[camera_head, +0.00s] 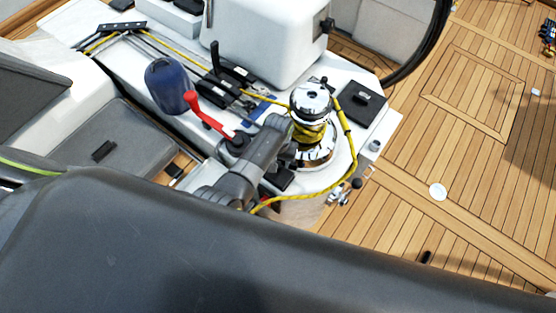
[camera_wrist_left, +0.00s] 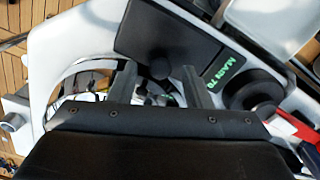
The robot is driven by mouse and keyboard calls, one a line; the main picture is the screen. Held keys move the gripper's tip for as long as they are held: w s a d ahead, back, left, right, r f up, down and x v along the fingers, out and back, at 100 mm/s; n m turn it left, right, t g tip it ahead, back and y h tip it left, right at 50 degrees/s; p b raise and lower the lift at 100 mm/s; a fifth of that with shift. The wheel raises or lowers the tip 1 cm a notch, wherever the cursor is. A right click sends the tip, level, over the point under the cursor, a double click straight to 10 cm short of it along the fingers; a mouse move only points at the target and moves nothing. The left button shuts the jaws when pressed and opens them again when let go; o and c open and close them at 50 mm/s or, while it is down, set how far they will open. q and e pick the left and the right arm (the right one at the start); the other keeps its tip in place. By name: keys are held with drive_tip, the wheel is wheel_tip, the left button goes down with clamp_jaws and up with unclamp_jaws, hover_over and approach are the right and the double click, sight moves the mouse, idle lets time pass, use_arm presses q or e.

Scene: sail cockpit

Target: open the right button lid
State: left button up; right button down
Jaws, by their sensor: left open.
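My left gripper (camera_head: 270,168) is low over the white cockpit console, just left of the chrome winch. Its own arm covers most of the jaws in the head view. In the left wrist view its two fingers (camera_wrist_left: 158,86) are apart, with nothing held between them. A small round dark lid (camera_wrist_left: 158,66) shows between and just beyond the fingertips, at the edge of a black panel with green lettering (camera_wrist_left: 168,38). I cannot tell whether the fingers touch it. The lid looks shut; it is hidden in the head view. My right gripper is out of view.
The chrome winch (camera_head: 312,128), wound with yellow rope, stands close to the right of my gripper. A red handle (camera_head: 206,116) rises to the left. Open teak deck (camera_head: 470,150) lies on the right.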

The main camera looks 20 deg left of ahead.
use_arm(q)
drive_tip(key=shift+f, duration=0.35)
clamp_jaws()
